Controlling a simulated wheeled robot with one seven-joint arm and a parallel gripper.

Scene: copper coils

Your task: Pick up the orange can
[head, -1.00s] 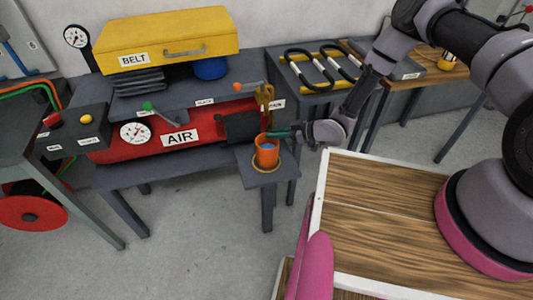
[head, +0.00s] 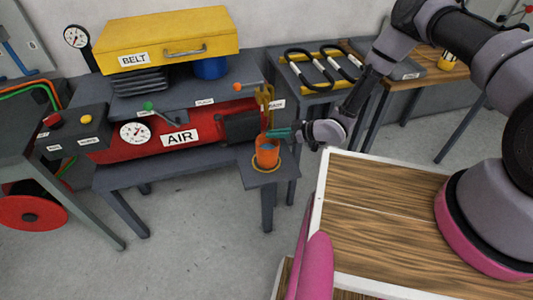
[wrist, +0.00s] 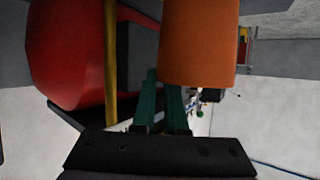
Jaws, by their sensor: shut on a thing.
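The orange can (head: 266,157) is upright over the small grey stand (head: 285,172) at the right front of the AIR machine, with a yellow ring (head: 265,169) around its base. I cannot tell whether its base still touches the stand. My gripper (head: 279,134) reaches in from the right with green fingers at the can's upper rim and is shut on it. In the wrist view the can (wrist: 199,45) fills the top middle. The green fingers (wrist: 165,100) meet its lower left side there; the exact contact is hidden.
The red AIR tank (head: 180,138) and a dark block (head: 241,126) are close left of the can. A yellow upright part (head: 265,97) stands just behind it. A table with black coils (head: 322,66) is behind right. A wooden top (head: 375,205) is at right front.

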